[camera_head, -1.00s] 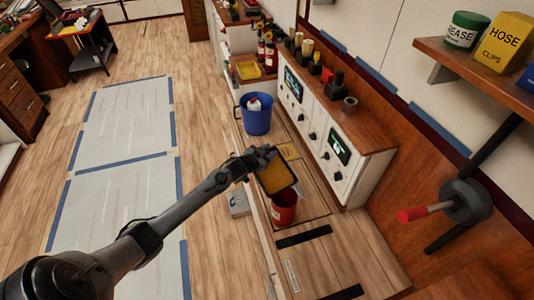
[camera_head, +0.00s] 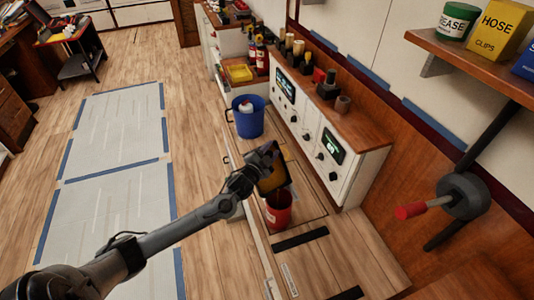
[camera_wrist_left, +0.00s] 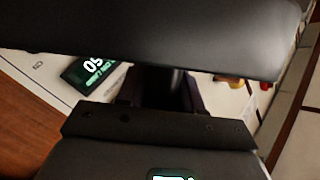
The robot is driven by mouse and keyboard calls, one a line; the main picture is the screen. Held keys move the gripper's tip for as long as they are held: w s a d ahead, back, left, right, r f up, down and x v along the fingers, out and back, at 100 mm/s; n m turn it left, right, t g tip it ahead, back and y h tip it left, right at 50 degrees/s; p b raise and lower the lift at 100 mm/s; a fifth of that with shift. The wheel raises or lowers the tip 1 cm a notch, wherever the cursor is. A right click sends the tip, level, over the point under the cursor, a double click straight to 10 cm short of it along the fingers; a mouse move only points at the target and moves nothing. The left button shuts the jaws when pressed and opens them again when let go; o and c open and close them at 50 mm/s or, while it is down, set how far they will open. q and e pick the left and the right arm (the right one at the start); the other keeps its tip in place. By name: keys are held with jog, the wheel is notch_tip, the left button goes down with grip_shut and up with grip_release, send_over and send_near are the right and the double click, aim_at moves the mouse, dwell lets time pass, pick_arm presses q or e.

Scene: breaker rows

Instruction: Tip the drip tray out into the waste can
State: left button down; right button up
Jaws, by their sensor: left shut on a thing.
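The drip tray (camera_head: 272,173), dark-rimmed with a yellowish-brown inside, is tilted steeply in the head view. My left gripper (camera_head: 258,164) is shut on its upper-left side. The tray is above the red waste can (camera_head: 279,214), and its lower edge is over the can's mouth. Something dark shows between that edge and the can; I cannot tell clearly whether it is falling liquid. In the left wrist view a dark slab (camera_wrist_left: 160,35), likely the tray, crosses the top and hides much. My right gripper is not in view.
A blue bucket (camera_head: 248,117) with a white item in it stands behind the can. A white cabinet (camera_head: 345,180) with displays and knobs runs along the right. A red-handled crank (camera_head: 412,211) is on the right wall.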

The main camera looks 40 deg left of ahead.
pick_arm(q)
jog(key=s+d+m+t+b, duration=0.2)
jog(key=d+m+t+b, duration=0.2)
jog(key=d+m, duration=0.4)
jog(key=shift+d+b, duration=0.35)
jog(key=shift+d, duration=1.05)
jog(key=shift+s+r+m, duration=0.1)
jog(key=shift+m, duration=0.2)
dwell(0.5)
dwell(0.6)
